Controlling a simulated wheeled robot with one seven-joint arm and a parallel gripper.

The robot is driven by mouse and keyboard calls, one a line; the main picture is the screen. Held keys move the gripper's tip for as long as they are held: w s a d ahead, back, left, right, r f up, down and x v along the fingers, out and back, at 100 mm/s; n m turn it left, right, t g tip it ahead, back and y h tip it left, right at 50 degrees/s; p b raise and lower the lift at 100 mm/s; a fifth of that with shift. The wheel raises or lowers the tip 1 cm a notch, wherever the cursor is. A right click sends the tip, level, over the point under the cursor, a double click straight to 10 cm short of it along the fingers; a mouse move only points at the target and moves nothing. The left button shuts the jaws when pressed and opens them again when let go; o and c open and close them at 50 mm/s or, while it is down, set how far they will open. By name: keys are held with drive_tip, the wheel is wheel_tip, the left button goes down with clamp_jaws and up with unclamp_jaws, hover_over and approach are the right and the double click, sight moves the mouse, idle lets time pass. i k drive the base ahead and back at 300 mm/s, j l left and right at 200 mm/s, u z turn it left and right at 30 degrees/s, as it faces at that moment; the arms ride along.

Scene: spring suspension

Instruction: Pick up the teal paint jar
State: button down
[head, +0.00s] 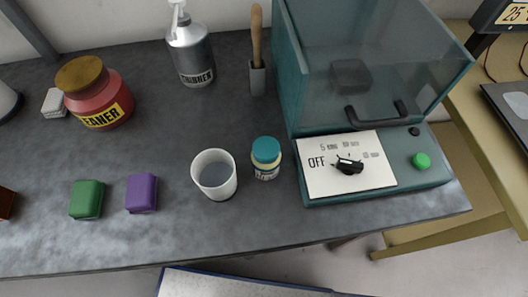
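The teal paint jar (266,158) is a small jar with a teal lid and a pale label. It stands upright on the dark grey bench top (330,222), between a white cup and a teal glass-fronted machine. Its lid is on. Nothing is touching it from above. My gripper does not show in the head view.
A white cup (214,174) with grey liquid stands close to the jar's left. The teal machine (440,176), with a dial panel, stands close to its right. Purple (141,193) and green (87,199) blocks lie farther left.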

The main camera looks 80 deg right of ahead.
sight(266, 153)
drive_tip(key=k+j, duration=0.3)
drive_tip(key=k, duration=0.25)
drive_tip(key=k+j, duration=0.3)
drive_tip(key=k, duration=0.2)
drive_tip(key=k+j, duration=0.3)
drive_tip(key=k, duration=0.25)
drive_tip(key=l, duration=0.2)
